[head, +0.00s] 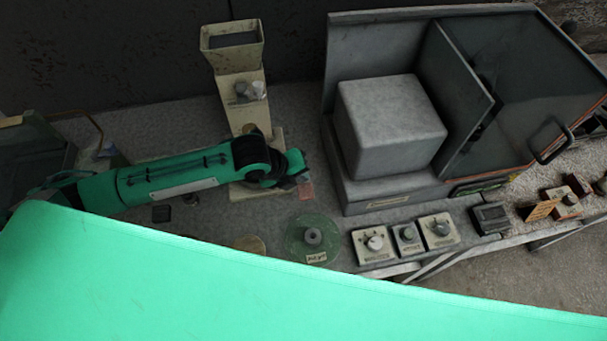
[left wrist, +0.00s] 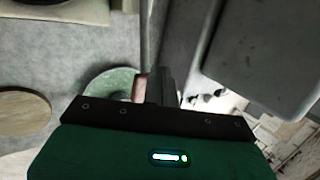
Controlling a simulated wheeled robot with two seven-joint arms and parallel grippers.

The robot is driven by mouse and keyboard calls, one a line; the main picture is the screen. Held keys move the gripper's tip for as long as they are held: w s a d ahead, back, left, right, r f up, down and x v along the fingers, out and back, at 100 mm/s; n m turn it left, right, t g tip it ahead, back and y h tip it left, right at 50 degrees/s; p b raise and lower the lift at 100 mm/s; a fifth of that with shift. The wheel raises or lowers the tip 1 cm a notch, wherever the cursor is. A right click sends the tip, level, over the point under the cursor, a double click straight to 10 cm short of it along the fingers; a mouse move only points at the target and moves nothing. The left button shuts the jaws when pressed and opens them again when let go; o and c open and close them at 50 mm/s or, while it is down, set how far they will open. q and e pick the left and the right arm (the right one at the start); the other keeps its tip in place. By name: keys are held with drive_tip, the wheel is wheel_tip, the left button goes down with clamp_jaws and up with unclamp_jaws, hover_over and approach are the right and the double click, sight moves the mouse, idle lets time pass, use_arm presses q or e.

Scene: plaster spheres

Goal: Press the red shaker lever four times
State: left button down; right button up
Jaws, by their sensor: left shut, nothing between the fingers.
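A beige device with an open hopper on top (head: 232,45) stands left of the big machine; it may be the shaker. My left gripper (head: 303,182) is over the right side of its base (head: 243,190). It is shut and empty. A small reddish piece (head: 306,190) shows at the fingertips. It also shows in the left wrist view (left wrist: 139,88), beside the grey fingers (left wrist: 160,86). I cannot tell whether it is the red lever or whether the fingers touch it. My arm hides part of the device's base. My right gripper is not in view.
A grey machine (head: 350,195) holding a pale block (head: 390,130) stands close on the right. A green disc with a knob (head: 312,237), a wooden disc (head: 250,244) and several small control boxes (head: 374,244) line the front. A green surface covers the bottom of the head view.

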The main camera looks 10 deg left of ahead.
use_arm(q)
drive_tip(key=shift+w+a+r+p, duration=0.1)
drive_tip(key=shift+w+r+p, duration=0.1)
drive_tip(key=shift+r+p, duration=0.35)
drive_tip(key=shift+w+a+r+p, duration=0.15)
drive_tip(key=shift+r+p, duration=0.2)
drive_tip(key=shift+r, duration=0.3)
drive_tip(key=shift+w, duration=0.1)
drive_tip(key=r+p, duration=0.1)
drive_tip(key=w+r+p, duration=0.1)
drive_tip(key=r, duration=0.1)
drive_tip(key=r+p, duration=0.1)
drive_tip(key=p, duration=0.1)
drive_tip(key=shift+w+a+r, duration=0.3)
drive_tip(key=shift+w+a, duration=0.05)
drive_tip(key=shift+w, duration=0.05)
